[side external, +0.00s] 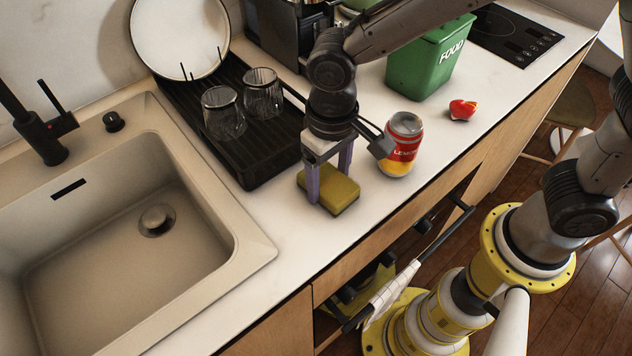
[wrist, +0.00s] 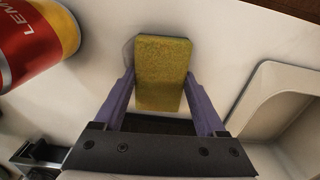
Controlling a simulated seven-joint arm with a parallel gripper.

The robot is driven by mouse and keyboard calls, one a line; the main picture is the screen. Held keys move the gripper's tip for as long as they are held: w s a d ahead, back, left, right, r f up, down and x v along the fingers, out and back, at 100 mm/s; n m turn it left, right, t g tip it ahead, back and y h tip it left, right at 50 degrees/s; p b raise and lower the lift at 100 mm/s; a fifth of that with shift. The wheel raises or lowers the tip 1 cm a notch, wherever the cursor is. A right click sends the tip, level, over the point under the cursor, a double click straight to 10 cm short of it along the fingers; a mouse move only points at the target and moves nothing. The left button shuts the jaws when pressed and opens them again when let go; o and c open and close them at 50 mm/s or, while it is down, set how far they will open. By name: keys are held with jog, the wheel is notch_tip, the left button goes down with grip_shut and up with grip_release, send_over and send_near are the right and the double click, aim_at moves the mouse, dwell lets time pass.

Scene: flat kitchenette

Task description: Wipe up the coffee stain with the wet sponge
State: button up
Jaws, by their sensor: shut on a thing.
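A yellow-green sponge (side external: 342,194) with a darker underside is on the white counter, between the sink and the lemonade can. My gripper (side external: 328,186) points down over it with purple fingers, one on each side. It is shut on the sponge. In the wrist view the sponge (wrist: 160,65) sits between the two fingers (wrist: 160,82). I see no coffee stain in either view; the counter under the sponge and gripper is hidden.
A can (side external: 404,145) stands close right of my gripper. A black drying rack (side external: 262,165) with two glasses and a plate is left, beside the sink (side external: 250,250). A green FOOD bin (side external: 425,65) and a red piece (side external: 462,109) are farther right. The counter's front edge is near.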

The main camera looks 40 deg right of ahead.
aim_at(291, 217)
jog(key=shift+d, duration=2.75)
jog(key=shift+a, duration=6.8)
jog(key=shift+a+r, duration=0.1)
jog(key=shift+a, duration=0.1)
notch_tip(291, 217, up, 8)
jog(key=shift+d, duration=0.1)
